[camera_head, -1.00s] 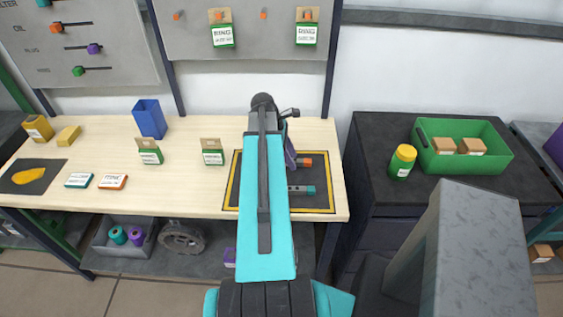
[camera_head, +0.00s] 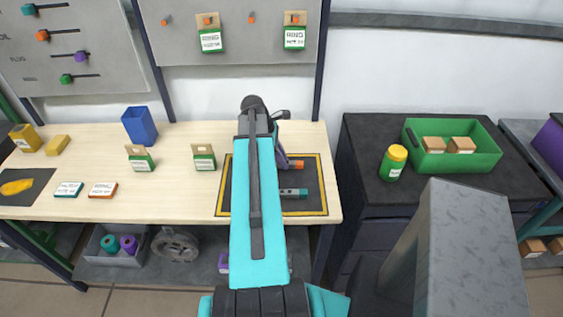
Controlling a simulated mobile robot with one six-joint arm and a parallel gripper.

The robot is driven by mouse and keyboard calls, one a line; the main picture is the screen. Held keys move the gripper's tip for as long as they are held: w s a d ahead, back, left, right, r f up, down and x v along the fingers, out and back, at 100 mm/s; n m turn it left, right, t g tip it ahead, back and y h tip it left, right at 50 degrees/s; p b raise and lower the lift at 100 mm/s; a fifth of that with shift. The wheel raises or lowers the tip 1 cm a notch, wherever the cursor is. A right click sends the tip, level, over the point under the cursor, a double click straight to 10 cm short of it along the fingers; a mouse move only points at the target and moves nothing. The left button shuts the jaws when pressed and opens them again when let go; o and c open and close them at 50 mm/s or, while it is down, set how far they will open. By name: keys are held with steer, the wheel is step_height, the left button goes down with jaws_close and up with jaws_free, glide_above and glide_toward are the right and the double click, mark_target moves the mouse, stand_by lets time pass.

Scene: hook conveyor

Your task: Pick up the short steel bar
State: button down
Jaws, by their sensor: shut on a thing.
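On the yellow-edged dark mat (camera_head: 310,211) lies a grey bar with a teal end (camera_head: 293,193); its left part is hidden behind my arm. Above it in the picture, a shorter piece with an orange end (camera_head: 297,165), seemingly the short steel bar, sticks out to the right of my gripper (camera_head: 284,160). My gripper is over the mat, mostly hidden by my arm, with one jaw side showing. It is shut on the orange-ended piece, as far as this view shows. Whether that piece is clear of the mat cannot be told.
Green-and-brown packets (camera_head: 204,158), a blue bin (camera_head: 140,126) and small boxes stand on the wooden bench (camera_head: 190,207) to the left. A dark cabinet (camera_head: 372,135) at right bears a yellow-lidded jar (camera_head: 393,163) and a green crate (camera_head: 480,162).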

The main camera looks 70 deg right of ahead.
step_height(320, 180, up, 9)
steer(key=b, duration=0.2)
steer(key=shift+r, duration=0.2)
stand_by(0.4)
steer(key=shift+w, duration=0.1)
stand_by(0.4)
